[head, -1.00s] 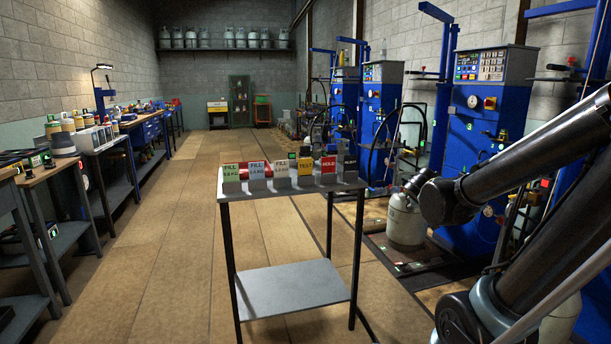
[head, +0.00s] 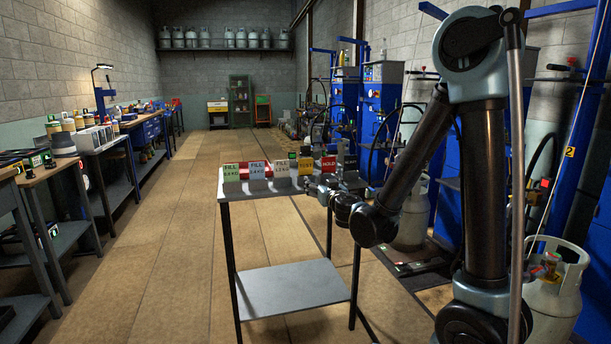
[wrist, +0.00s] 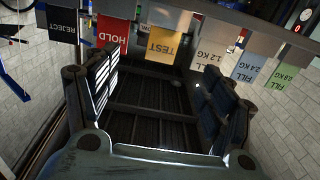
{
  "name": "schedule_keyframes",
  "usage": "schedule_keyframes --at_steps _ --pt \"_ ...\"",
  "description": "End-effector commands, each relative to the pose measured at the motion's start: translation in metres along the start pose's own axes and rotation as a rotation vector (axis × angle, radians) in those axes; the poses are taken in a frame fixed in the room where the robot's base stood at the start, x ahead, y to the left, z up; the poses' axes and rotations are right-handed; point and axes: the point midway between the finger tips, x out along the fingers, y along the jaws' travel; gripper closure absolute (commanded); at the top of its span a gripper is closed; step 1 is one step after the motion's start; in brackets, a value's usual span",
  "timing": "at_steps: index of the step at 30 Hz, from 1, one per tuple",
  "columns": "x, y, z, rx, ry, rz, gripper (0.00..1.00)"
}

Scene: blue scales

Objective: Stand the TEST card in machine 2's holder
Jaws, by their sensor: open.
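The yellow TEST card (head: 305,165) stands in the card row on the small table, between a FILL card and the red HOLD card. In the wrist view the TEST card (wrist: 165,43) appears upside down, ahead of and between the fingers of my gripper (wrist: 155,88). My gripper is open and empty, with a gap between it and the card. In the head view my gripper (head: 328,188) is small and dark at the table's right front. A yellow tag reading 2 (head: 570,152) is on a blue post at the right. I cannot make out machine 2's holder; my arm hides part of that area.
The red HOLD card (wrist: 113,33) and dark REJECT card (wrist: 63,26) flank TEST on one side, several FILL cards (wrist: 246,67) on the other. The small table (head: 290,290) has a lower shelf. A gas cylinder (head: 552,300) stands at right. The floor left of the table is clear.

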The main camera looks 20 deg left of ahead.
Motion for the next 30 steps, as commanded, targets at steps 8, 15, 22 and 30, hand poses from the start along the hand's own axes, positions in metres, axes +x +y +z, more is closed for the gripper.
schedule_keyframes --at_steps 8,15,22,30 --pt "0.042 -0.001 0.0 0.001 0.0 -0.001 0.25" --pt "0.085 -0.001 0.0 0.001 0.0 0.0 0.25" --pt "0.115 -0.002 0.0 0.001 0.0 -0.002 0.25" --pt "0.126 -0.003 -0.001 0.001 0.0 -0.001 0.25"
